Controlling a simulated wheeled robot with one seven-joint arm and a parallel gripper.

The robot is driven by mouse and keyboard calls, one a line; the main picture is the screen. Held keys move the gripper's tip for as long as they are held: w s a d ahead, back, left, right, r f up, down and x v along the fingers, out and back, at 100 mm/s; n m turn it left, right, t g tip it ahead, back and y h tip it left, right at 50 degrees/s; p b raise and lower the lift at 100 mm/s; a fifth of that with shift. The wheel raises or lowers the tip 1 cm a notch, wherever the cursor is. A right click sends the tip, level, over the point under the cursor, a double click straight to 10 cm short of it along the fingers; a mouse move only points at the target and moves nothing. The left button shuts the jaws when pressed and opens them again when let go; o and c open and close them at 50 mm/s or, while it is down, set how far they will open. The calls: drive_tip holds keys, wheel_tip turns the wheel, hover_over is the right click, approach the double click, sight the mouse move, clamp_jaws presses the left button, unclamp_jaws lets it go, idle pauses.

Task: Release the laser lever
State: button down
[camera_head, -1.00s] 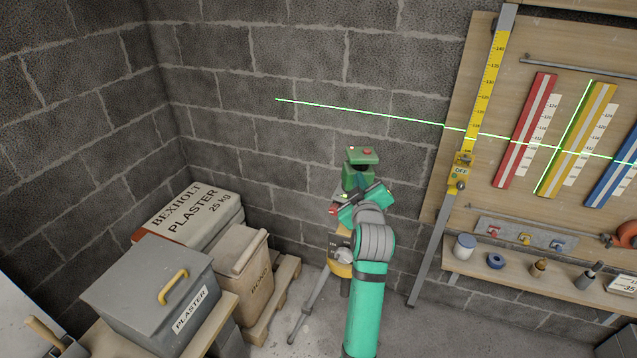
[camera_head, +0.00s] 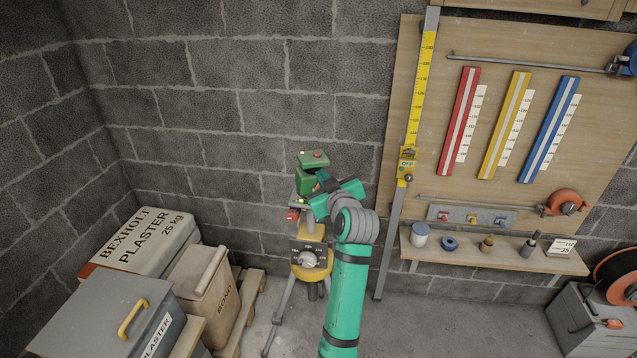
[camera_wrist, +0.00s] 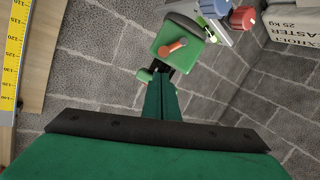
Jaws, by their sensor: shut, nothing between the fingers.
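The green laser (camera_head: 312,180) stands on a yellow-topped tripod (camera_head: 308,262) in front of the block wall. No laser line shows on the wall. In the wrist view the laser's green face (camera_wrist: 186,50) carries an orange lever (camera_wrist: 172,47), tilted on its round pivot. My gripper (camera_head: 322,183) is beside the laser in the head view, its fingers partly hidden behind my wrist. In the wrist view my gripper (camera_wrist: 162,76) is shut and empty, its tips close to the lower edge of the green face, apart from the lever. I cannot tell whether they touch the laser.
A yellow measuring staff (camera_head: 418,100) with a box marked OFF (camera_head: 407,166) leans at the right. A wooden board (camera_head: 545,52) and a shelf (camera_head: 500,254) stand beyond it. Plaster bag (camera_head: 142,240), grey box (camera_head: 95,320) and bin (camera_head: 205,285) fill the left. Floor is free right of my arm.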

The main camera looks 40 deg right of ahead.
drive_tip(key=r, duration=0.2)
drive_tip(key=shift+s+a+r, duration=0.1)
drive_tip(key=shift+s+r, duration=0.25)
drive_tip(key=shift+s, duration=0.05)
drive_tip(key=v, duration=0.9)
drive_tip(key=shift+s+d, duration=0.2)
drive_tip(key=shift+s, duration=0.2)
